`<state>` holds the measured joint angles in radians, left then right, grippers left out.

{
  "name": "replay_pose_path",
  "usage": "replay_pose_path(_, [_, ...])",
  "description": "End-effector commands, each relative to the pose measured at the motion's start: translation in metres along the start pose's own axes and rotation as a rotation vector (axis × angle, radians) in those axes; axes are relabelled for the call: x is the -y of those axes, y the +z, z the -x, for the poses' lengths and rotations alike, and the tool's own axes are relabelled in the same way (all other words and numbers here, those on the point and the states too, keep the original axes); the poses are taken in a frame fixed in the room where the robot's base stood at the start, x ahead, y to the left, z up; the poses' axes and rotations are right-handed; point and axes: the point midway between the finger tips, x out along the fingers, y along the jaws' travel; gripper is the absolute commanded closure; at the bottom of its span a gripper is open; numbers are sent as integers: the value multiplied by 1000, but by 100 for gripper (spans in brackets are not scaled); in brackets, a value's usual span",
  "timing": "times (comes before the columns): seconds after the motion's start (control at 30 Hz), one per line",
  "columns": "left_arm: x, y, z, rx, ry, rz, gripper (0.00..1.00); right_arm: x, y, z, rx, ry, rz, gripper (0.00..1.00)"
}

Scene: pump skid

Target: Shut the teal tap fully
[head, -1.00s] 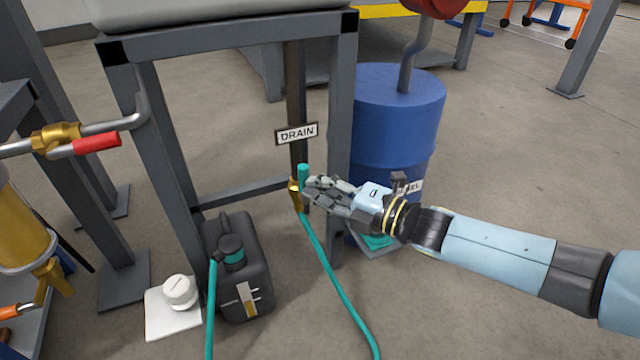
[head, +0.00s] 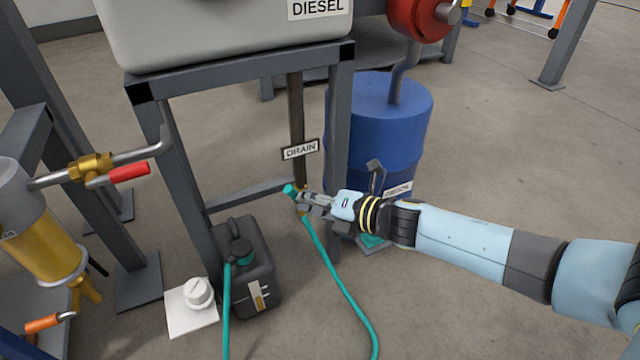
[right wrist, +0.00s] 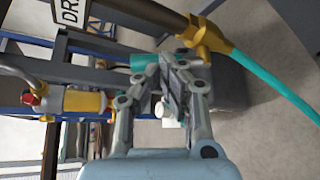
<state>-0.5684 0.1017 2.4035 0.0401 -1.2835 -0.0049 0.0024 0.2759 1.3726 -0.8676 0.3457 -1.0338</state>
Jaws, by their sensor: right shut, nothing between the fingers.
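The teal tap's handle (head: 289,190) shows below the DRAIN sign, sticking out to the left of the drain pipe. Its brass body (head: 302,208) is mostly hidden behind my right gripper (head: 304,197). In the right wrist view the brass body (right wrist: 207,40) is clear and the teal handle (right wrist: 145,62) shows just beyond the fingertips (right wrist: 172,62). The right gripper is shut and empty, its fingers right beside the handle; I cannot tell whether they touch it. A teal hose (head: 335,270) runs down from the tap. My left gripper is not in view.
A black jerrycan (head: 255,285) with a teal-banded neck stands below left. A blue drum (head: 385,125) stands behind the frame leg (head: 338,120). A red-handled valve (head: 130,172) on a pipe is at left. The floor at right is open.

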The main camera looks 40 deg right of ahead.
Motion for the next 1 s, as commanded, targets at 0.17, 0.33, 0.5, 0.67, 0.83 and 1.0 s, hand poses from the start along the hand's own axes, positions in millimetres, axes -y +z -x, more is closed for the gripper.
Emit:
replay_pose_path(0.17, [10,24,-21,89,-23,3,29,-12,-2,-5,6,-83,132,100])
replay_pose_path(0.33, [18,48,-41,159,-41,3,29,-12,-11,-11,5,-174,265,100])
replay_pose_path(0.5, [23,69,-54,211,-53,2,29,-10,-20,-16,4,-265,399,100])
replay_pose_path(0.67, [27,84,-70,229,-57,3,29,-6,-29,-21,2,-350,523,100])
replay_pose_path(0.83, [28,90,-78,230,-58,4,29,0,-35,-24,0,-419,628,100])
replay_pose_path(1.0, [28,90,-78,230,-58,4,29,0,-35,-23,0,-416,623,100])
